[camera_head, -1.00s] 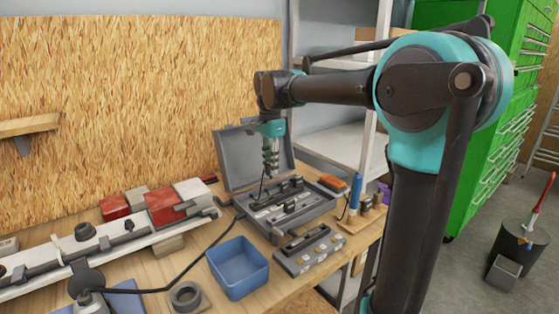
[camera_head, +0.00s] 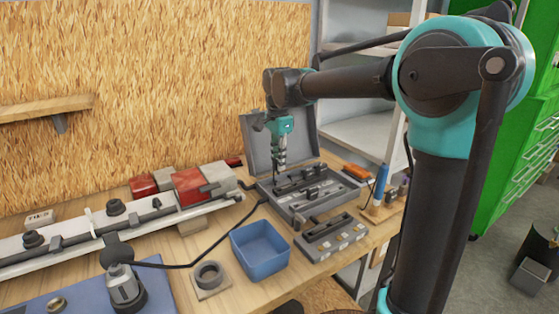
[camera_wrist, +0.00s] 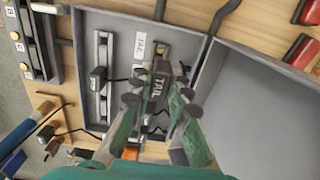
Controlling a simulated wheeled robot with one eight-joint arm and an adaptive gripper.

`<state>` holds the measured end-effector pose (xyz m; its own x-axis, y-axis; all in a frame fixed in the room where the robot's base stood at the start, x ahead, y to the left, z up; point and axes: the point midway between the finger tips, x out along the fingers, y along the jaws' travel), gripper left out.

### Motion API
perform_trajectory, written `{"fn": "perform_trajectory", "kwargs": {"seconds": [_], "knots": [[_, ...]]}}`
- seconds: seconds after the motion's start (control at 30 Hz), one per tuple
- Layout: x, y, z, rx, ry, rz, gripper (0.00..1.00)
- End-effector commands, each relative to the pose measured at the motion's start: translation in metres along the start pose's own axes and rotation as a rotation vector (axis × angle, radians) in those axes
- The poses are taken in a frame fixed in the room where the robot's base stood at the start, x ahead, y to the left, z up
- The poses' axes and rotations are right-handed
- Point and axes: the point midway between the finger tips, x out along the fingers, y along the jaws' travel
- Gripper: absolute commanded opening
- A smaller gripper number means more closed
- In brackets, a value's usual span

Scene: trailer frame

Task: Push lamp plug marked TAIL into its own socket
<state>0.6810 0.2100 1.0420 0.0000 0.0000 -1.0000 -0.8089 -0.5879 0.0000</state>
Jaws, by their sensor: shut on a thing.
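My gripper (camera_wrist: 161,103) is shut on a dark plug (camera_wrist: 158,88) with TAIL lettered on its face. In the wrist view the plug sits between the two green fingers, over the open grey case. A white label reading TAIL (camera_wrist: 140,47) lies just beyond the plug, on the case floor. In the head view my gripper (camera_head: 280,160) points down over the back left part of the case (camera_head: 318,205). The plug's far end and the socket opening are hidden or too small to make out, so I cannot tell whether they touch.
Another dark plug (camera_wrist: 97,79) stands on a pale rail in the case. The raised lid (camera_head: 262,143) is close behind my gripper. A lettered block (camera_head: 333,238), a blue bin (camera_head: 259,250) and a blue-handled tool (camera_head: 381,180) surround the case. A black cable crosses the bench.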

Motion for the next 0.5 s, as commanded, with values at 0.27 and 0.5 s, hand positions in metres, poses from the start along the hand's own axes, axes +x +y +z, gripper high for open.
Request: {"fn": "perform_trajectory", "kwargs": {"seconds": [0.27, 0.5], "knots": [[0.016, 0.0, 0.0, 0.0, 0.0, 0.0, 0.05], [0.032, 0.0, 0.0, 0.0, 0.0, 0.0, 0.05]]}}
